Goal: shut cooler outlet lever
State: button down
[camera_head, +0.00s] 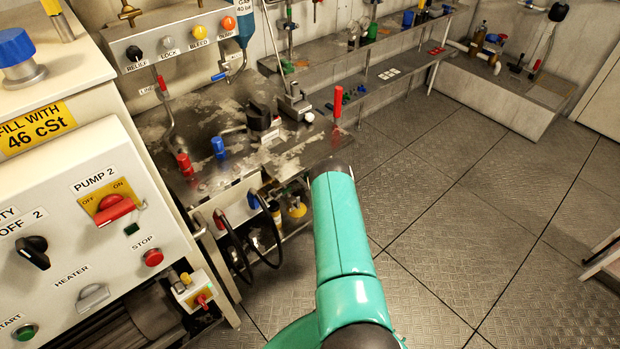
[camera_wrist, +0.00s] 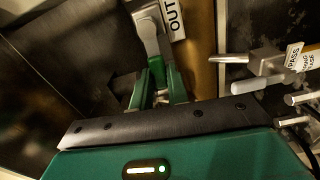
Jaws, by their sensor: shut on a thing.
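In the wrist view, my gripper (camera_wrist: 159,84) has its two green fingers closed around the lower end of a grey metal lever (camera_wrist: 150,34). A white tag (camera_wrist: 172,18) beside it reads "OUT", with the rest cut off, so I take this as the cooler outlet lever. The fingers partly hide the held end. The lever's full angle and its valve are not clear. In the head view, my arm hides the gripper, and I cannot make out the lever there.
In the head view, a steel bench (camera_head: 230,170) and a pump panel (camera_head: 85,230) stand to the left.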

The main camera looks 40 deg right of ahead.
jog(key=shift+f+n, duration=0.1)
jog(key=shift+n, duration=0.3)
jog(key=c, duration=1.4)
grip_release()
jog(key=shift+o, duration=0.2)
jog(key=s, duration=1.3)
jog(key=shift+s+d, duration=0.2)
jog(key=shift+s, duration=0.15)
jog(key=shift+s, duration=0.1)
